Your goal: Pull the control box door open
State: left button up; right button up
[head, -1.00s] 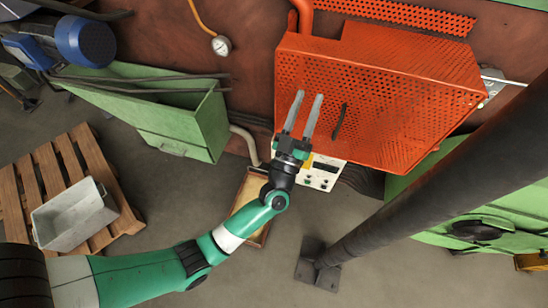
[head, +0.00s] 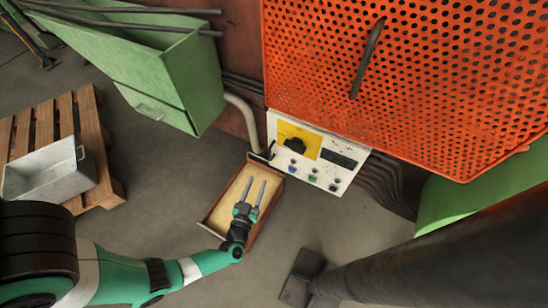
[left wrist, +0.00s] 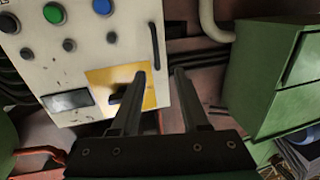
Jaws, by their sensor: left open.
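The control box (head: 345,178) is a cream panel below the orange mesh guard, with a yellow plate, a black switch, a dark display and several coloured buttons. Its door looks shut. A dark bar handle (head: 271,150) stands at its left edge. In the left wrist view the box (left wrist: 100,45) is at upper left, turned about, with the handle (left wrist: 155,46) on its right edge. My left gripper (head: 256,182) is open and empty, below and apart from the handle in the head view. In the left wrist view its fingertips (left wrist: 160,72) point towards the handle's end. My right gripper is not in view.
The orange mesh guard (head: 420,80) overhangs the box. A shallow tray (head: 216,222) lies below my left gripper. A green bin (head: 165,75) and a pale pipe (head: 243,110) are left of the box. A pallet (head: 60,125) carries a grey tub (head: 50,175).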

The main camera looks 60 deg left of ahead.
pick_arm(q)
jog(key=b, duration=0.2)
send_near(270, 155)
jog(key=x, duration=0.3)
jog(key=b+x, duration=0.2)
jog(key=x, duration=0.4)
jog(key=shift+w+r+b, duration=0.1)
jog(key=shift+b, duration=0.3)
jog(key=shift+s, duration=0.25)
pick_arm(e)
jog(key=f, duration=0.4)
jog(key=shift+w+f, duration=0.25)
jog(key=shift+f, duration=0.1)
pick_arm(q)
jog(key=shift+w, duration=0.1)
grip_shut()
